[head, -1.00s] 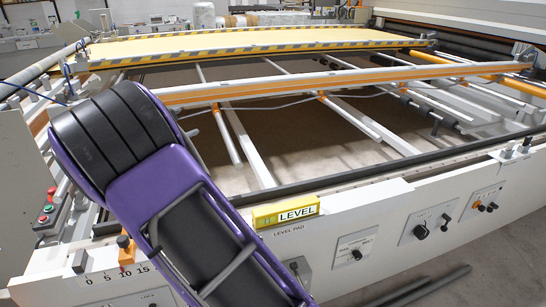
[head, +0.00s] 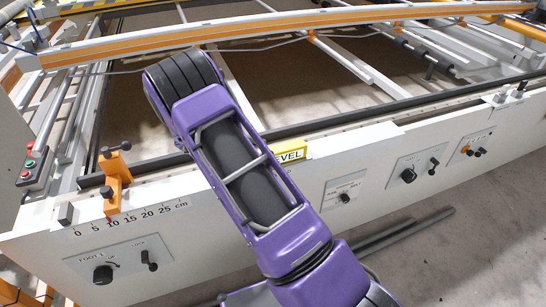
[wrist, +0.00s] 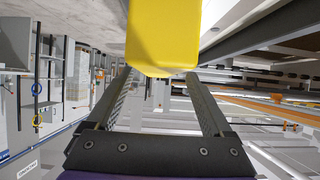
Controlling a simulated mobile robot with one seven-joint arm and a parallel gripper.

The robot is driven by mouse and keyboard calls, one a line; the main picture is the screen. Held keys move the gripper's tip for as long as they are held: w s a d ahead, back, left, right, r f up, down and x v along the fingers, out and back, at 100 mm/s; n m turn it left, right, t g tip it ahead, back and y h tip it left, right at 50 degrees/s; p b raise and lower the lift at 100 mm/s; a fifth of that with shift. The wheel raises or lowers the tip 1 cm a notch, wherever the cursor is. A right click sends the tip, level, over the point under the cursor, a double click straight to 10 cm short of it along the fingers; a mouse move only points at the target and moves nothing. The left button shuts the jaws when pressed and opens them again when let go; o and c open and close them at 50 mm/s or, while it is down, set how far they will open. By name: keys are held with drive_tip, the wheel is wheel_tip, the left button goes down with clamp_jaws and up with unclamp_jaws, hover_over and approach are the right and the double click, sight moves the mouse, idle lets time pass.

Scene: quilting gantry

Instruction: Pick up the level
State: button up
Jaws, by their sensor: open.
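The level is a small yellow block lettered LEVEL (head: 292,151) on the white front rail of the gantry in the head view. My purple arm covers its left part, so only its right end shows. In the wrist view the yellow level (wrist: 163,32) fills the top middle, close up. My gripper (wrist: 162,73) is open, with its two dark fingers spread apart and their tips close to the level's near end. I cannot tell whether they touch it. The fingers are hidden behind my arm in the head view.
An orange clamp (head: 115,178) stands on the rail left of my arm, above a centimetre scale. Control panels with black knobs (head: 409,174) line the rail's front. A long orange-striped beam (head: 240,32) crosses behind. Dark bars (head: 405,232) lie on the floor.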

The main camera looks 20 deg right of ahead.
sight(281, 152)
drive_tip(key=shift+s+b+x, duration=0.2)
drive_tip(key=shift+b+x, duration=0.1)
drive_tip(key=shift+x, duration=3.05)
drive_tip(key=shift+d+r, duration=0.1)
drive_tip(key=shift+r, duration=0.1)
clamp_jaws()
